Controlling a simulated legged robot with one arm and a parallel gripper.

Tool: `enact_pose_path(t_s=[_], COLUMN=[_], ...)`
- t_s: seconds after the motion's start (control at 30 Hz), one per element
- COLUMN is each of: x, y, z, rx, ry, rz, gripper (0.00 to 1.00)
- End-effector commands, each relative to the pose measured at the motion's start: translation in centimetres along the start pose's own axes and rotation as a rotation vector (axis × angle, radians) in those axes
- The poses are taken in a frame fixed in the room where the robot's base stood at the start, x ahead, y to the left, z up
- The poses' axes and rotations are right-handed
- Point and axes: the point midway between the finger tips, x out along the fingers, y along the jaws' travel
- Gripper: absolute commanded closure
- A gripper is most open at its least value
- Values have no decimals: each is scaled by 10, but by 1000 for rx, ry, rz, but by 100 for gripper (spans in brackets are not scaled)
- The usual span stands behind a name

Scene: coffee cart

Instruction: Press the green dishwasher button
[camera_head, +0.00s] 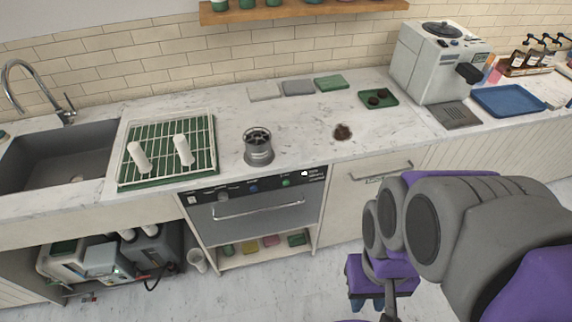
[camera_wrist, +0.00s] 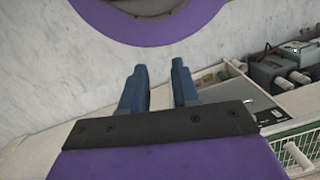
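The dishwasher (camera_head: 250,227) is built in under the white marble counter, with a dark control strip along its top and a long bar handle on its closed door. The small green button (camera_head: 286,183) is on the right part of that strip, right of a blue button (camera_head: 253,189). My gripper (camera_wrist: 157,75) shows two blue fingers with a clear gap and nothing between them. In the head view my purple and grey arm is at the right, and the gripper end is low, below and right of the dishwasher, apart from it. I cannot make out the green button in the wrist view.
A green drying rack (camera_head: 167,181) with two white cylinders sits beside the sink (camera_head: 60,150). A grey metal cup (camera_head: 258,147) stands on the counter above the dishwasher. An open shelf with coloured items is below it. A cabinet (camera_head: 365,180) with a bar handle is right of it.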

Motion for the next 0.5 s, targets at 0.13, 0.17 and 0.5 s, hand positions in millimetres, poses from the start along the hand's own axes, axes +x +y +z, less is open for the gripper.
enact_pose_path(t_s=[0.13,0.17,0.5], x=[0,0,0], y=[0,0,0], z=[0,0,0], rx=[0,0,0], ry=[0,0,0], rz=[0,0,0], gripper=[85,88,100])
